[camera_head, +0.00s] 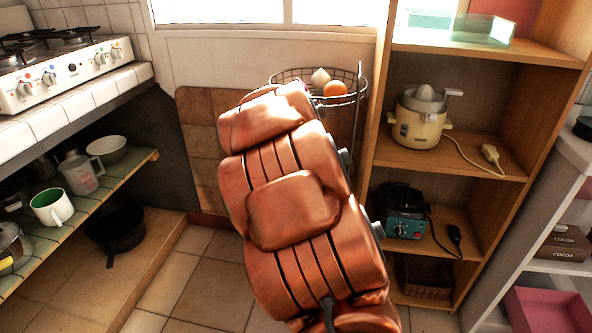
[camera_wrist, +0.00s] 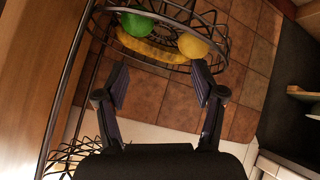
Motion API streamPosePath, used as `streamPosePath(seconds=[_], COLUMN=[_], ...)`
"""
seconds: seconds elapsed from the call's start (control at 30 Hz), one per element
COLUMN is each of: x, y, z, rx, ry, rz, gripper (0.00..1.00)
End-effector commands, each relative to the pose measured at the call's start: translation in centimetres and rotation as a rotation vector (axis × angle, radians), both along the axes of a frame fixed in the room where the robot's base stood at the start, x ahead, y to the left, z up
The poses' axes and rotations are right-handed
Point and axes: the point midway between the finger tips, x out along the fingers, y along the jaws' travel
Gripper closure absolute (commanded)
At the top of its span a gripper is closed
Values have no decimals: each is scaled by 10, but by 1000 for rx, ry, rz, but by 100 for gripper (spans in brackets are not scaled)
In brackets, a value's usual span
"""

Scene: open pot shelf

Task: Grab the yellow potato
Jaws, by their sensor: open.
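A smooth yellow rounded thing (camera_wrist: 193,46), which looks like the yellow potato, lies in a black wire basket (camera_wrist: 226,45) at the top of the wrist view. Part of it is behind the basket wires. My gripper (camera_wrist: 160,82) is open and empty, its two fingers apart below the basket in the picture. The yellow thing is just above the right fingertip in that view and is not touched. In the head view my arm covers the gripper, and I cannot pick out the potato there.
A green rounded thing (camera_wrist: 137,24) and a long yellow, banana-like thing (camera_wrist: 150,49) share the basket. A higher wire basket (camera_head: 362,85) holds an orange (camera_head: 335,89) and a pale bulb (camera_head: 320,78). The wooden shelf unit (camera_head: 377,130) stands close on the right, the stove counter (camera_head: 60,112) left.

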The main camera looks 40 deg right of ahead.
Motion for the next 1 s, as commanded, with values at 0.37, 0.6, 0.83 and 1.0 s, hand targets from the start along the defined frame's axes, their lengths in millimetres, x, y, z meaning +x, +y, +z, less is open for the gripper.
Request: streamPosePath(seconds=[0.37, 0.6, 0.83, 1.0], x=[43, 46, 43, 51], y=[-68, -56, -43, -41], z=[-15, -36, -44, -50], rx=[97, 285, 389, 403], ry=[-279, -439, -513, -523], rz=[213, 343, 393, 400], gripper=[31, 31, 31, 31])
